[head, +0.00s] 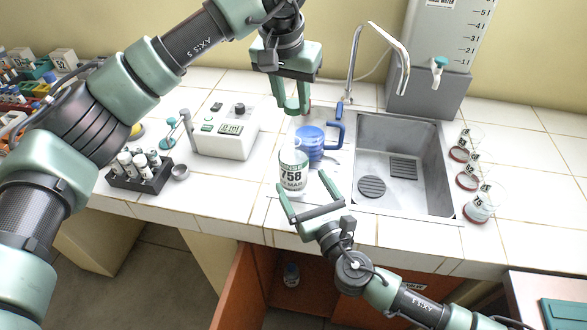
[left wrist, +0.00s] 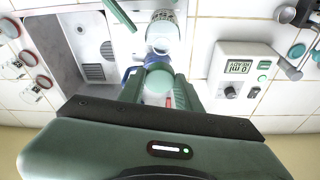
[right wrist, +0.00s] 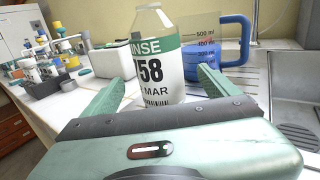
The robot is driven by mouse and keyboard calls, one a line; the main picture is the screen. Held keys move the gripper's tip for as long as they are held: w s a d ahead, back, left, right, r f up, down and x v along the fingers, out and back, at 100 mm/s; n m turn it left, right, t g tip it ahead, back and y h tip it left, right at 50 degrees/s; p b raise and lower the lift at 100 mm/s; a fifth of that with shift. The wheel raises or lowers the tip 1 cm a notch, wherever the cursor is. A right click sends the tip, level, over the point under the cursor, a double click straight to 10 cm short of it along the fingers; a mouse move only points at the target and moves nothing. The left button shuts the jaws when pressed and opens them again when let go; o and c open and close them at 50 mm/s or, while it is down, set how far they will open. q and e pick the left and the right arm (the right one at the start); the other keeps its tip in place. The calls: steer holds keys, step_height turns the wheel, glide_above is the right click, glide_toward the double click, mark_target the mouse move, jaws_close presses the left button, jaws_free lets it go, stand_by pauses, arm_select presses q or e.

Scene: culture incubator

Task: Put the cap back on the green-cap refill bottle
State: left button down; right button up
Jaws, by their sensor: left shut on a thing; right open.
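The refill bottle (head: 291,172) stands upright on the tiled counter, with a white and green label reading 758. In the right wrist view the bottle (right wrist: 155,62) shows a bare neck with no cap on it. My right gripper (head: 302,182) is open, its fingers on either side of the bottle's near face. My left gripper (head: 291,111) points down above and behind the bottle, shut on a small green thing, likely the cap.
A measuring jug with a blue handle (head: 337,133) stands just behind the bottle. The sink (head: 405,165) and its tap (head: 402,70) are to the right. A white meter (head: 222,134) and a tube rack (head: 140,178) are to the left.

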mark_target(292, 114)
steer(key=x, duration=0.6)
steer(key=shift+w+a, duration=0.15)
steer(key=shift+w, duration=0.15)
jaws_close()
arm_select(q)
steer(key=shift+f, duration=2.5)
